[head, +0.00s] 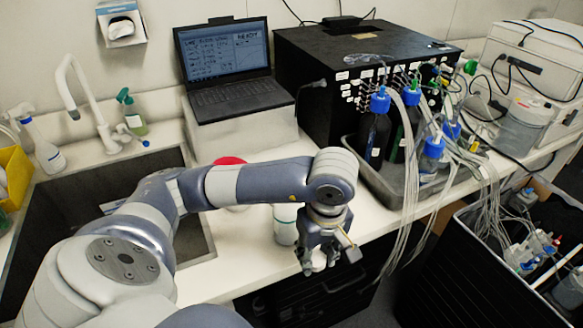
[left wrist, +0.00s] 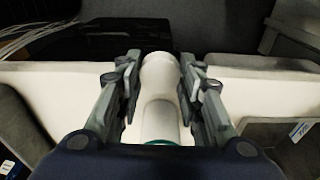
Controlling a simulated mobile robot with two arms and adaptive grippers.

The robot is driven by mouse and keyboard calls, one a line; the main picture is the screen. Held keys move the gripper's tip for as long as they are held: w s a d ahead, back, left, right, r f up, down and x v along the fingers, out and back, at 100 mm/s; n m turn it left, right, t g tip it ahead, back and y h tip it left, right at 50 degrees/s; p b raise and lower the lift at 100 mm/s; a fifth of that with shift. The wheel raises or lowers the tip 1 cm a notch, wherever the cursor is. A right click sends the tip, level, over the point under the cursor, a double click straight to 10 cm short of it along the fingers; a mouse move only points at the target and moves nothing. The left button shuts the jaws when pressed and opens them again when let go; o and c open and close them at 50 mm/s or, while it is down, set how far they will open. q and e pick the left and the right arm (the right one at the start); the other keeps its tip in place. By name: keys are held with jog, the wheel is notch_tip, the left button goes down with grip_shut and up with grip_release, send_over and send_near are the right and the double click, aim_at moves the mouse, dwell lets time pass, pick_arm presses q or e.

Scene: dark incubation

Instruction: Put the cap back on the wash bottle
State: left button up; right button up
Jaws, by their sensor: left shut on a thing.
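My left gripper (head: 320,262) is above the front edge of the white counter, fingers pointing down. In the left wrist view its two fingers (left wrist: 160,95) are shut on a pale, rounded white piece (left wrist: 158,75), with a teal edge low in the view; I cannot tell for sure that it is the cap. A white bottle (head: 284,230) stands on the counter just left of the gripper; the arm hides its top. A red round thing (head: 230,160) shows behind my left forearm, mostly hidden. My right gripper is out of view.
A grey tray (head: 398,200) with blue-capped bottles and tubing stands right of the gripper. The sink (head: 60,215) lies left. A laptop (head: 228,65) and a black box (head: 330,60) are behind. A black crate (head: 480,260) stands at lower right.

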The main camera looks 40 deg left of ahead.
pick_arm(q)
jog(key=d+r+m+t+h, duration=0.1)
jog(key=d+r+m, duration=0.2)
jog(key=m, duration=1)
jog(key=shift+s+d+r, duration=0.2)
jog(key=shift+d+r, duration=0.15)
jog(key=shift+d, duration=0.55)
